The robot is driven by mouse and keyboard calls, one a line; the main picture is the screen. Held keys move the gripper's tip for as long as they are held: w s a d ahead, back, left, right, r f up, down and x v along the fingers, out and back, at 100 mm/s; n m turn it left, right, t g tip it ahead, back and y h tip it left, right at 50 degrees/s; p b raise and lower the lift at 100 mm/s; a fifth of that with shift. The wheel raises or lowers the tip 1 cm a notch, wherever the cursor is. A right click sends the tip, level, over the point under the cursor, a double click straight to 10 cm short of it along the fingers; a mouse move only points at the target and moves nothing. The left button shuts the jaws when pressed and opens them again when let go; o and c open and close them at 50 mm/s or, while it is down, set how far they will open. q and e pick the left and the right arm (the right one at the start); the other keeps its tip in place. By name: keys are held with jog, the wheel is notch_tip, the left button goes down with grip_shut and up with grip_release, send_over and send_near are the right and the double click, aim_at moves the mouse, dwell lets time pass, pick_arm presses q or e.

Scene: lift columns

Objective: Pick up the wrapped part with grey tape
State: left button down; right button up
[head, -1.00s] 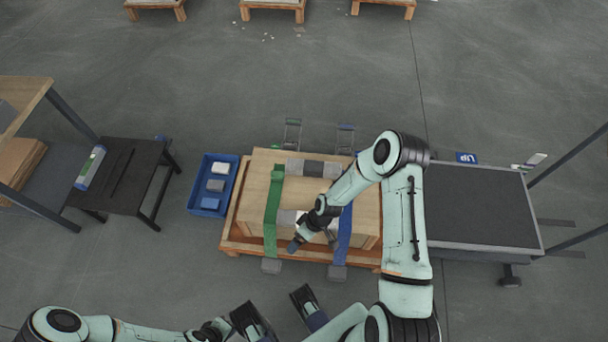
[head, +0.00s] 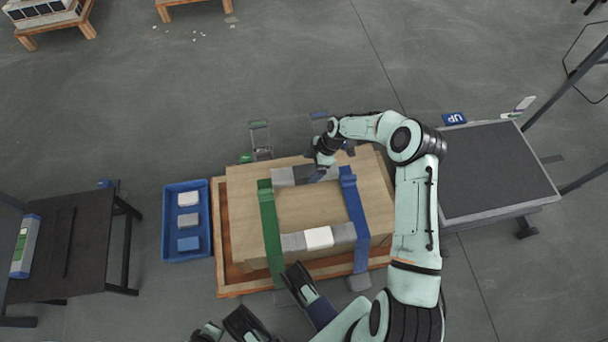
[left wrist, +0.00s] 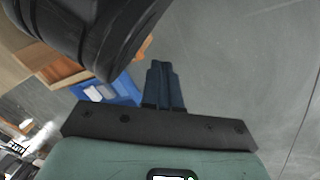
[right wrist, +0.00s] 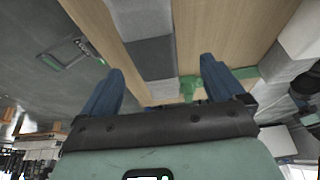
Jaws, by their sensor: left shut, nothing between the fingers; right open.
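On top of the wooden crate (head: 306,205), grey blocks (head: 282,176) line the far edge, and grey blocks flank a white block (head: 319,238) along the near edge. The blue bin (head: 168,222) holds a white, a grey (head: 187,220) and a blue part. I cannot tell which is the wrapped part with grey tape. My right gripper (head: 318,172) is over the far row, partly hiding it. In the right wrist view my right gripper (right wrist: 160,75) is open, with grey blocks (right wrist: 152,58) showing between its fingers. My left gripper (left wrist: 164,85) is shut and empty.
A green strap (head: 271,232) and a blue strap (head: 355,218) cross the crate, which stands on an orange-brown pallet (head: 222,262). A black table (head: 70,240) is left. A dark-topped platform (head: 495,175) is right. Floor beyond the crate is mostly clear.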

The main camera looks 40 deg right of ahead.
aim_at(305, 170)
jog(key=x, duration=0.2)
jog(key=b+x, duration=0.2)
jog(key=x, duration=0.1)
jog(key=shift+w+f, duration=0.3)
jog(key=shift+w, duration=0.15)
pick_arm(q)
jog(key=shift+g, duration=0.8)
jog(key=s+f, duration=0.3)
jog(key=s, duration=0.1)
jog(key=shift+a+f, duration=0.1)
jog(key=shift+a, duration=0.2)
pick_arm(e)
jog(key=shift+r, duration=0.15)
jog(key=c, duration=1.5)
